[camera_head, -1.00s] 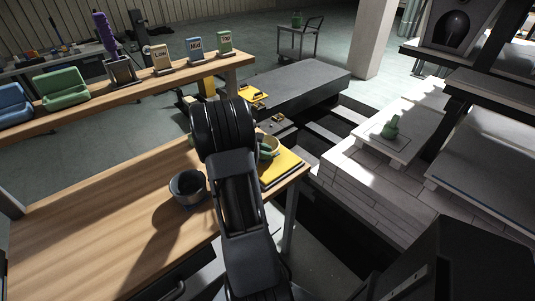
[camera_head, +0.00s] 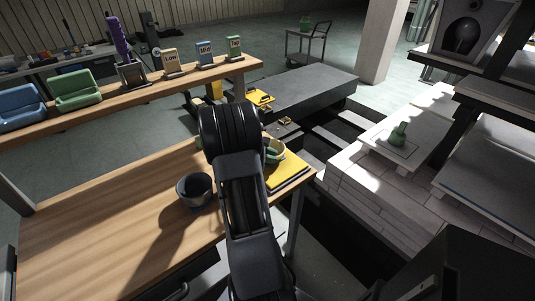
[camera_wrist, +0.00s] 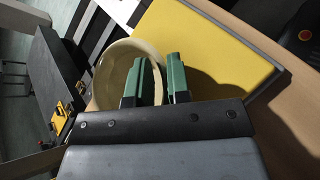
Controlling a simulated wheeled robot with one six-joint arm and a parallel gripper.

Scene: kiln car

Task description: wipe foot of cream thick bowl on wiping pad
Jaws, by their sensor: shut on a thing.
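The cream thick bowl (camera_wrist: 112,66) is in my gripper (camera_wrist: 157,77). The green fingers are shut on its wall, one inside the bowl and one outside. In the head view the bowl (camera_head: 279,147) shows partly behind my arm, over the far end of the yellow wiping pad (camera_head: 288,173). In the wrist view the wiping pad (camera_wrist: 215,40) lies beside and behind the bowl, with a shadow on it. The bowl's foot is hidden, and I cannot tell whether it touches the pad.
A dark grey pot (camera_head: 195,189) stands on the wooden table (camera_head: 110,215), left of my arm. A shelf (camera_head: 150,87) behind carries labelled blocks and blue and green holders. A green piece (camera_head: 398,133) stands on the pale kiln car at right. The table's left part is clear.

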